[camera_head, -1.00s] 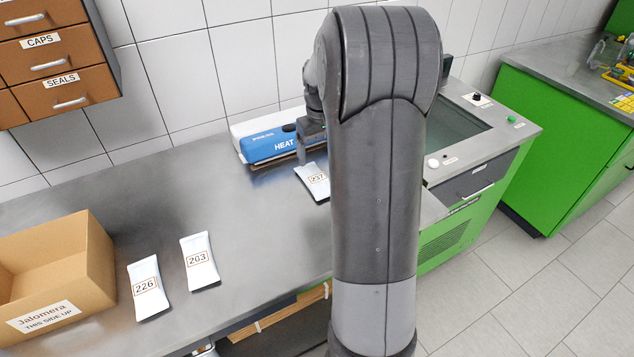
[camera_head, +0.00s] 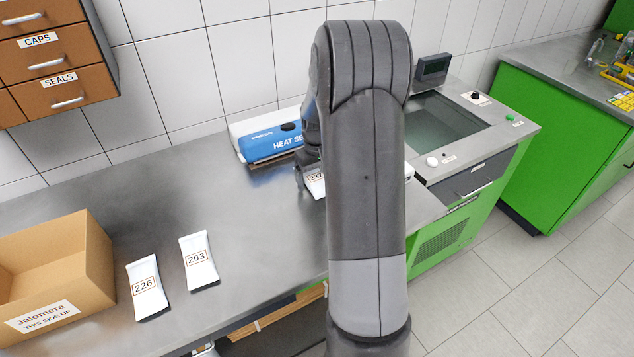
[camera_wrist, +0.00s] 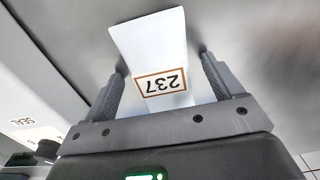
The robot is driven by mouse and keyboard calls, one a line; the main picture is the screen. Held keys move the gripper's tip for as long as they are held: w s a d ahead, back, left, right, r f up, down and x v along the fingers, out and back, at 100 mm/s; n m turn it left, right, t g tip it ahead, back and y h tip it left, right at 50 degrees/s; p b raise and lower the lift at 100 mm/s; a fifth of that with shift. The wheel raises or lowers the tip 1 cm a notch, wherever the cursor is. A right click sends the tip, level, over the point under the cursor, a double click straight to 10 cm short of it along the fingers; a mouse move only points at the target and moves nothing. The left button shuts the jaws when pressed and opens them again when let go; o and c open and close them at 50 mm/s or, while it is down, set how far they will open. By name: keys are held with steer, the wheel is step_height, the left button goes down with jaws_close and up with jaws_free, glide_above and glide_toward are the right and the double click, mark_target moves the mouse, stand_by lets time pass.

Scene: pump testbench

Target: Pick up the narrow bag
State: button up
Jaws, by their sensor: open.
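A white bag labelled 237 (camera_head: 315,188) lies on the steel bench, partly hidden by my arm in the head view. In the wrist view the same bag (camera_wrist: 150,42) lies between the two fingers of my gripper (camera_wrist: 163,67), which is open, with one finger on each side and gaps visible. In the head view my gripper (camera_head: 309,178) is low over this bag, mostly hidden. Two more white bags, labelled 203 (camera_head: 199,262) and 226 (camera_head: 148,287), lie flat at the front left of the bench. No label names the narrow bag.
A blue heat sealer (camera_head: 272,143) stands just behind the 237 bag. A cardboard box (camera_head: 95,265) stands at the far left. A green test unit (camera_head: 470,220) is to the right. The middle of the bench (camera_head: 250,215) is clear.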

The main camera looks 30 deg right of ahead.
steer(key=c, duration=1.3)
steer(key=shift+r, duration=0.1)
